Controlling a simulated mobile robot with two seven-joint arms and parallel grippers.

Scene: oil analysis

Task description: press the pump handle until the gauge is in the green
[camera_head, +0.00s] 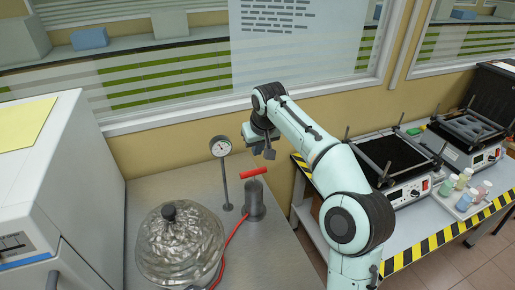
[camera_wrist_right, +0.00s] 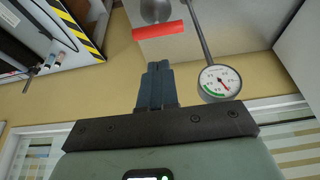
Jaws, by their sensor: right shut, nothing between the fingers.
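The pump (camera_head: 255,203) is a grey upright cylinder on the bench with a red T-shaped handle (camera_head: 253,173), standing raised a little above the pump top. My right gripper (camera_head: 268,153) is shut and empty, above and slightly right of the handle, apart from it. In the right wrist view the shut fingers (camera_wrist_right: 155,72) point toward the red handle (camera_wrist_right: 159,31), with a gap between. The round white gauge (camera_head: 220,146) stands on a post left of the pump. In the wrist view its dial (camera_wrist_right: 219,83) shows a green arc; the red needle appears outside it. My left gripper is not in view.
A white machine (camera_head: 50,190) fills the left. A striped-edge table (camera_head: 430,243) with hotplates and bottles stands right. The wall is close behind.

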